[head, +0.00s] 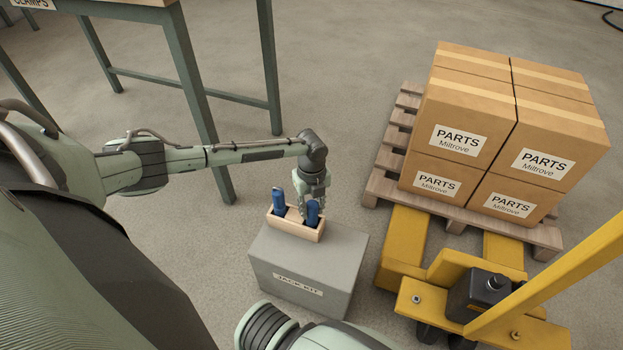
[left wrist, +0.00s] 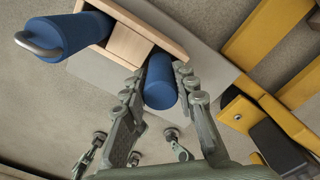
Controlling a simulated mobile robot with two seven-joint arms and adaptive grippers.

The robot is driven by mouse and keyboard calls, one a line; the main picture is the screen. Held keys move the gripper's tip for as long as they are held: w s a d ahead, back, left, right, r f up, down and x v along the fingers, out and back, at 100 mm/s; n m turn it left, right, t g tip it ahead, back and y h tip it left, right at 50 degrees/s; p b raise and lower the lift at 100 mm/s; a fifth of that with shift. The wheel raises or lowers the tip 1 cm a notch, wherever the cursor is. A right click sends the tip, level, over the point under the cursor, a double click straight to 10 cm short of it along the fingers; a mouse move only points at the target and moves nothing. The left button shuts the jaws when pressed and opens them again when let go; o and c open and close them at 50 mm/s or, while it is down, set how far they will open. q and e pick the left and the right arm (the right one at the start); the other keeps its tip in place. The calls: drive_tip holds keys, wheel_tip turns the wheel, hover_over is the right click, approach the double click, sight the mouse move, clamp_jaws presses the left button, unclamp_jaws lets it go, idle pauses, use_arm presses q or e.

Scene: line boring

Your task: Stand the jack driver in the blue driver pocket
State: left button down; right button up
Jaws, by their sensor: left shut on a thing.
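My left gripper (head: 318,200) points down over the right end of a small wooden holder (head: 297,228). It is shut on a blue cylindrical handle, the jack driver (head: 312,212). In the left wrist view the fingers lie on both sides of this blue handle (left wrist: 161,85). The handle stands about upright at the holder's right pocket; its lower end is hidden, so I cannot tell how deep it sits. A second blue handle (head: 279,202) stands in the holder's left pocket; in the left wrist view it (left wrist: 70,36) has a metal loop. My right gripper is not in view.
The holder sits on a grey box (head: 305,275) labelled JACK KIT. To the right are a yellow pallet jack (head: 440,268) and a wooden pallet (head: 385,190) with PARTS cartons (head: 490,150). A green-legged table (head: 195,90) stands behind my left arm. Floor between is clear.

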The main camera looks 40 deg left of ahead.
sight(312, 204)
use_arm(q)
drive_tip(key=shift+f, duration=0.15)
drive_tip(key=shift+f+b, duration=0.35)
drive_tip(key=shift+f, duration=0.1)
drive_tip(key=c, duration=1.1)
unclamp_jaws()
drive_tip(key=o, duration=1.1)
drive_tip(key=shift+r+p, duration=2.25)
drive_tip(key=shift+r, duration=2.3)
drive_tip(key=shift+f, duration=0.1)
